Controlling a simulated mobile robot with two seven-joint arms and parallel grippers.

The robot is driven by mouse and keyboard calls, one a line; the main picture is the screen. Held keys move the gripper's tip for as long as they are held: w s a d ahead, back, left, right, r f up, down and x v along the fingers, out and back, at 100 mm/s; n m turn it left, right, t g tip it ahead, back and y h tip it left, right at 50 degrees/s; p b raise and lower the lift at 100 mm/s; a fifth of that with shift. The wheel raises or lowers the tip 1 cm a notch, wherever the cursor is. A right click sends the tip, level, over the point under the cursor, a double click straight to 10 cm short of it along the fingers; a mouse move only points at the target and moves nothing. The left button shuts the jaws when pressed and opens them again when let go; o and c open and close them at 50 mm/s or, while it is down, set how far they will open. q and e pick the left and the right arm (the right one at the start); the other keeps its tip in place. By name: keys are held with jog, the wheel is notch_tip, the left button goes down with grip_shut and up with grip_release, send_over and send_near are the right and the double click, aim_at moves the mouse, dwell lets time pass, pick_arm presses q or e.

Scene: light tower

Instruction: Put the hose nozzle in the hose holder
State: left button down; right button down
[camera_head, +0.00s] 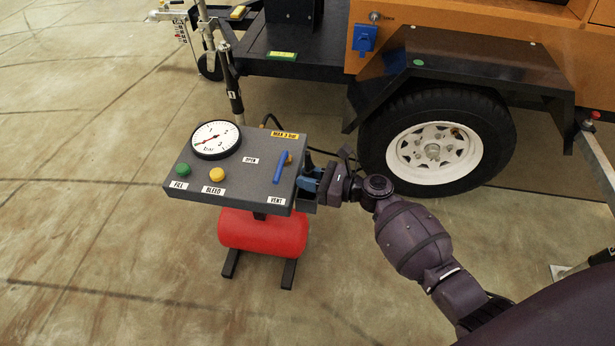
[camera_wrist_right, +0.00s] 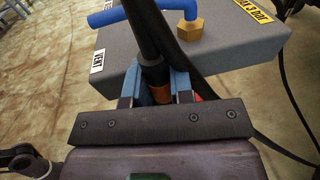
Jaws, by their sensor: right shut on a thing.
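My right gripper (camera_head: 308,184) is at the right side of the grey control panel; it also shows in the wrist view (camera_wrist_right: 160,88). Its blue fingers are shut on the hose nozzle (camera_wrist_right: 153,72), a dark rod-like piece with a copper-brown band between the fingers. In the head view the nozzle is mostly hidden by the gripper. A dark box-like piece (camera_head: 308,207) at the panel's right side, just below the gripper, looks like the hose holder. I cannot tell whether the nozzle is inside it. My left gripper is not in view.
The panel (camera_head: 236,167) carries a gauge (camera_head: 216,139), green and yellow buttons and a blue lever (camera_head: 281,167) close to the gripper. A red tank (camera_head: 262,233) stands beneath. A black hose runs behind. The trailer wheel (camera_head: 436,145) is to the right; floor in front is clear.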

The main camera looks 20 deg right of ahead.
jog(key=shift+f, duration=0.25)
jog(key=c, duration=1.3)
grip_release()
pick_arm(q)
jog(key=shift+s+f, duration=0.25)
pick_arm(e)
jog(key=shift+r, duration=0.2)
jog(key=shift+s+d+r, duration=0.1)
jog(key=shift+d, duration=0.05)
pick_arm(q)
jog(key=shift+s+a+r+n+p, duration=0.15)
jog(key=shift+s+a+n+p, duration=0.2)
jog(key=shift+p, duration=0.7)
pick_arm(e)
jog(key=v, duration=1.1)
jog(key=shift+s+d, duration=0.25)
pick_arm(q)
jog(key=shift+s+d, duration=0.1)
